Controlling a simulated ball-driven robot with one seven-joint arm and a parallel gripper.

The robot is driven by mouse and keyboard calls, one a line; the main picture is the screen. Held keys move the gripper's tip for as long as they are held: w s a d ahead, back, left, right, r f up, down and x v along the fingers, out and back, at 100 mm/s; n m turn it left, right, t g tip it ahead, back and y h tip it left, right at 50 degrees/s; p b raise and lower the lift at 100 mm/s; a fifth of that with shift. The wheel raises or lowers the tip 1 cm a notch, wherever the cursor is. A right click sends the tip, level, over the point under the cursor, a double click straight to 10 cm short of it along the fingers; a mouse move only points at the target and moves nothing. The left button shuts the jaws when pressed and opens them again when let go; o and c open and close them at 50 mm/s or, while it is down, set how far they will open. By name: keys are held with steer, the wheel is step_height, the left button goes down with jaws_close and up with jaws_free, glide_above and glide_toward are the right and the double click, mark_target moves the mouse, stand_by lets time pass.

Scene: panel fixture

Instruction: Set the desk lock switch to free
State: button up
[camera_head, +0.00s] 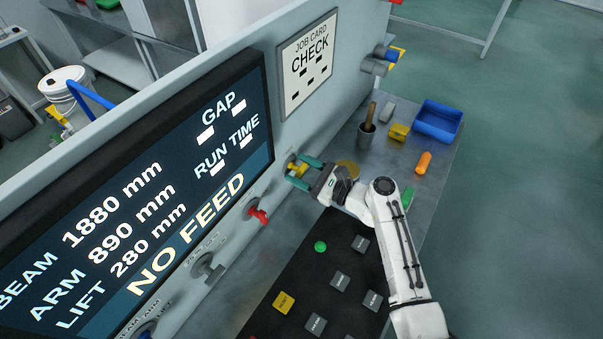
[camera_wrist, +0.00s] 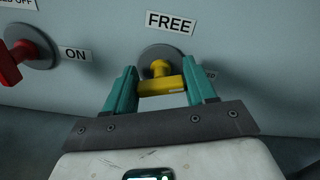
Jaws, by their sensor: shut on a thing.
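The desk lock switch (camera_wrist: 160,68) is a yellow knob with a yellow crossbar, set on a round grey plate (camera_wrist: 149,54) in the panel wall. A white FREE label (camera_wrist: 170,22) is directly above it. My gripper (camera_wrist: 160,80) has its two green fingers closed on the ends of the crossbar, which lies nearly level in the wrist view. The switch also shows in the head view (camera_head: 297,168) between my gripper's fingers (camera_head: 299,172). A second label right of the switch is mostly hidden by the right finger. Which label the switch points to, I cannot tell.
A red switch (camera_head: 257,212) with an ON label (camera_wrist: 76,55) is left of my gripper. The screen (camera_head: 150,210) reads NO FEED. A cup (camera_head: 367,135), a blue bin (camera_head: 437,120) and an orange object (camera_head: 423,162) are on the desk. A button board (camera_head: 320,290) lies below my arm.

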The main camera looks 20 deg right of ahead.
steer(key=n+b, duration=0.1)
steer(key=n, duration=0.1)
steer(key=n+b, duration=0.4)
steer(key=shift+a+f+n, duration=0.1)
steer(key=shift+f+n, duration=0.2)
steer(key=shift+f, duration=0.05)
steer(key=n+b, duration=0.3)
steer(key=shift+s, duration=0.1)
steer(key=shift+n+b, duration=1.2)
steer(key=shift+n, duration=0.1)
steer(key=o, duration=1)
steer(key=shift+r, duration=0.1)
steer(key=shift+c, duration=0.2)
steer(key=b+v, duration=0.1)
steer(key=v, duration=0.9)
steer(key=shift+s+d, duration=0.2)
steer(key=shift+s, duration=0.15)
